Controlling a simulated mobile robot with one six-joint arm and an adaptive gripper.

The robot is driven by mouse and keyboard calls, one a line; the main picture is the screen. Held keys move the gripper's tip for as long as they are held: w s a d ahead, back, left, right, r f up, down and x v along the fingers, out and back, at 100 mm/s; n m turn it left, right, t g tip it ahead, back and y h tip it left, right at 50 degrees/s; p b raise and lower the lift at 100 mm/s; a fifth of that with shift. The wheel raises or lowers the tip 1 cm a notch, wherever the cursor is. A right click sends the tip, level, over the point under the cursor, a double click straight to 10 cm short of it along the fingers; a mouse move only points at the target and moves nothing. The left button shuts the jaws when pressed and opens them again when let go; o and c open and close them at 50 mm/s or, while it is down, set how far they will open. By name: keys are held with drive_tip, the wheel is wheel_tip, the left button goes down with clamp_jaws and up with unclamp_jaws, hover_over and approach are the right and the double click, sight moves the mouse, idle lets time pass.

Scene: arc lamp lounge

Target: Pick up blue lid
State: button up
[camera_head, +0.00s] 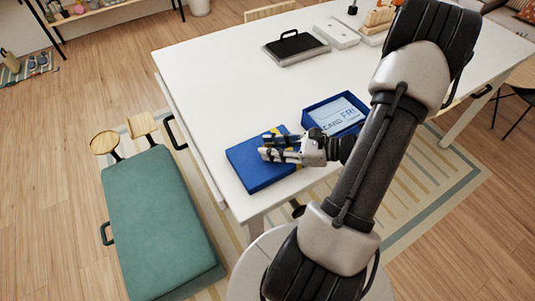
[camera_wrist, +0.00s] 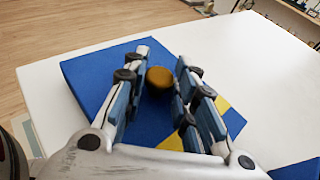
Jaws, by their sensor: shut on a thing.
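The blue lid (camera_head: 255,174) is a flat blue square with a yellow stripe, at the near left corner of the white table. In the wrist view the lid (camera_wrist: 95,72) has a round brown-gold knob (camera_wrist: 160,79). My gripper (camera_head: 268,147) is above the lid, its fingers on both sides of the knob, shut on it. The fingers (camera_wrist: 163,66) also show in the wrist view. I cannot tell whether the lid touches the table. An open blue box (camera_head: 309,118) with a printed card inside stands just right of the lid; my arm hides part of it.
The white table (camera_head: 215,95) is clear left of and behind the lid. A black-handled dark flat case (camera_head: 296,48) and a white tray (camera_head: 337,33) lie farther back. A green padded bench (camera_head: 155,220) stands left of the table.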

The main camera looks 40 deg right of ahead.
drive_tip(key=c, duration=0.4)
drive_tip(key=shift+o, duration=0.2)
